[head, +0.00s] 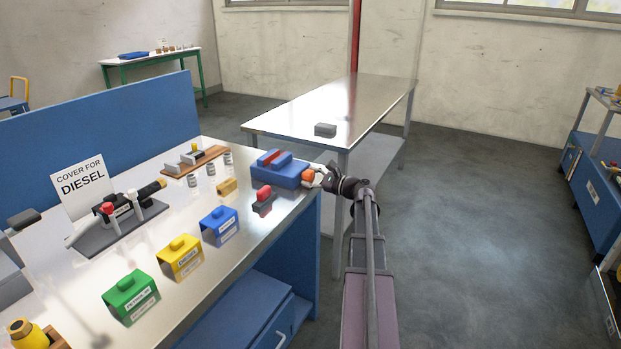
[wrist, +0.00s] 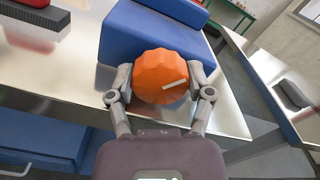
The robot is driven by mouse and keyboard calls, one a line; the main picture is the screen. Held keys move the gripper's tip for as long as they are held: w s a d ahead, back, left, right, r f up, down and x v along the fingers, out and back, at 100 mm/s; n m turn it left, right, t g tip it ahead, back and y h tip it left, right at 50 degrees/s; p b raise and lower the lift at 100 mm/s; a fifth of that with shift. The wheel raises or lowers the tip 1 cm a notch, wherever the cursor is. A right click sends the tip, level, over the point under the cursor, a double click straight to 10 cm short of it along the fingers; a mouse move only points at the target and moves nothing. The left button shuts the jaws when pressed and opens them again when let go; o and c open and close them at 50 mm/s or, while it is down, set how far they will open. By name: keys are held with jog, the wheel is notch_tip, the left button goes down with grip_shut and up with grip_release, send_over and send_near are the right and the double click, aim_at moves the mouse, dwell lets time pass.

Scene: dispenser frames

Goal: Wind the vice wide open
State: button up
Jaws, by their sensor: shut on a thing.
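The blue vice (head: 279,168) sits at the right end of the steel-topped bench, with a red piece between its blue blocks. Its orange knob (head: 308,176) faces the bench's right end. In the wrist view the ribbed orange knob (wrist: 160,76) carries a short white mark that slants slightly up to the right. The blue vice body (wrist: 150,38) is behind it. My gripper (wrist: 160,92) is shut on the knob, one finger on each side. It also shows at the bench end in the head view (head: 318,177). The gap between the jaws is hidden in the wrist view.
A red and black block (head: 263,199) stands close to the vice. Blue (head: 219,226), yellow (head: 180,257) and green (head: 131,297) labelled covers line the bench's front edge. A second steel table (head: 340,105) with a grey block (head: 325,130) stands behind. Open floor lies to the right.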

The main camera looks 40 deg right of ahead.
jog(key=o, duration=1.1)
jog(key=shift+o, duration=0.2)
jog(key=v, duration=1.2)
